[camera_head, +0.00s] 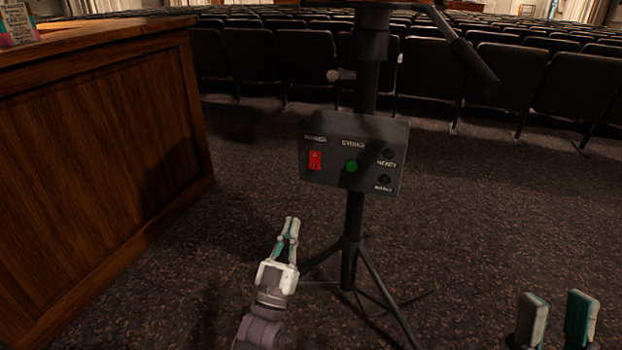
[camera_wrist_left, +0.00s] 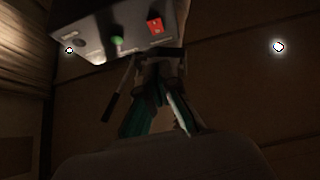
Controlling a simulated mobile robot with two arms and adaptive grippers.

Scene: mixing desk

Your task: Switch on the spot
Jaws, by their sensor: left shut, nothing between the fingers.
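A dark grey control box (camera_head: 352,160) is mounted on a black stand. Its front carries a red rocker switch (camera_head: 315,160) on the left, a round green button (camera_head: 351,167) in the middle and two dark round indicators (camera_head: 386,166) on the right. In the left wrist view the box (camera_wrist_left: 90,30) is at the top left, with the red switch (camera_wrist_left: 155,26) and green button (camera_wrist_left: 117,41). My left gripper (camera_head: 292,222) is shut and empty, below the box and apart from it, pointing up. My right gripper (camera_head: 557,298) is open and empty at the bottom right.
A wooden desk (camera_head: 100,150) stands at the left. The stand's tripod legs (camera_head: 375,280) spread over the carpet, right of my left gripper. Rows of black seats (camera_head: 250,55) fill the back.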

